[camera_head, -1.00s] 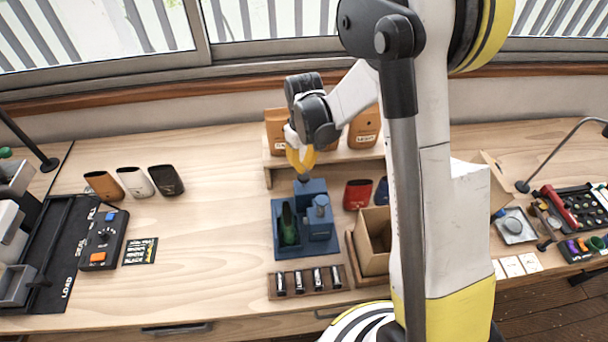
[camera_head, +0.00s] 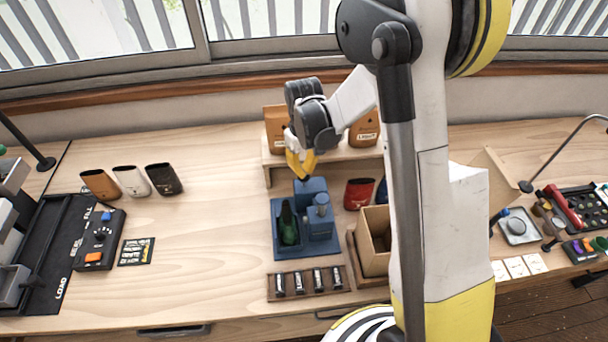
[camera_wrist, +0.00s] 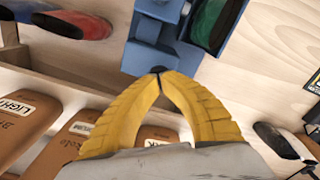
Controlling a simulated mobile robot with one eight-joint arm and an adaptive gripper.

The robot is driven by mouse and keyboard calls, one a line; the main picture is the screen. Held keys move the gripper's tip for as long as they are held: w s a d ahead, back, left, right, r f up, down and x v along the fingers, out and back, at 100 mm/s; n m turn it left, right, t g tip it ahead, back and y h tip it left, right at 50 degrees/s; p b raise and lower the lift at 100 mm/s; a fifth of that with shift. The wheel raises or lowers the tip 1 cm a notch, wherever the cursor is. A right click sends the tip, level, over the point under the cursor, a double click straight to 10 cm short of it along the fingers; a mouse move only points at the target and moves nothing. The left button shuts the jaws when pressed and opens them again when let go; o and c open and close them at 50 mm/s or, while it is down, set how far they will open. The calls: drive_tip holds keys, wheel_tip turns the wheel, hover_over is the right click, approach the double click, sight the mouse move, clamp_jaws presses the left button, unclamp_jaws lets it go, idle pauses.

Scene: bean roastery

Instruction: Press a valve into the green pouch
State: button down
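The green pouch (camera_head: 288,226) sits in the left slot of a blue fixture (camera_head: 283,250) on the bench. A blue block with a round-topped post (camera_head: 321,207) stands beside it on the same base. Part of the green pouch (camera_wrist: 207,22) shows at the top of the wrist view. My gripper (camera_head: 304,176) is above the back of the fixture, with its yellow fingers pointing down. In the wrist view its fingertips (camera_wrist: 158,72) meet, with a small dark spot between them. I cannot tell whether that is a valve or the tips themselves.
A wooden rack (camera_head: 272,296) with several dark-and-silver pieces lies in front of the fixture. An open cardboard box (camera_head: 374,262) and a red pouch (camera_head: 358,193) are to its right. A shelf (camera_head: 345,154) with brown bags stands behind.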

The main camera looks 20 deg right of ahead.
drive_tip(key=shift+f+b, duration=1.3)
drive_tip(key=shift+f, duration=0.3)
drive_tip(key=shift+r, duration=0.2)
drive_tip(key=shift+r+p, duration=1.7)
drive_tip(key=shift+r, duration=1.2)
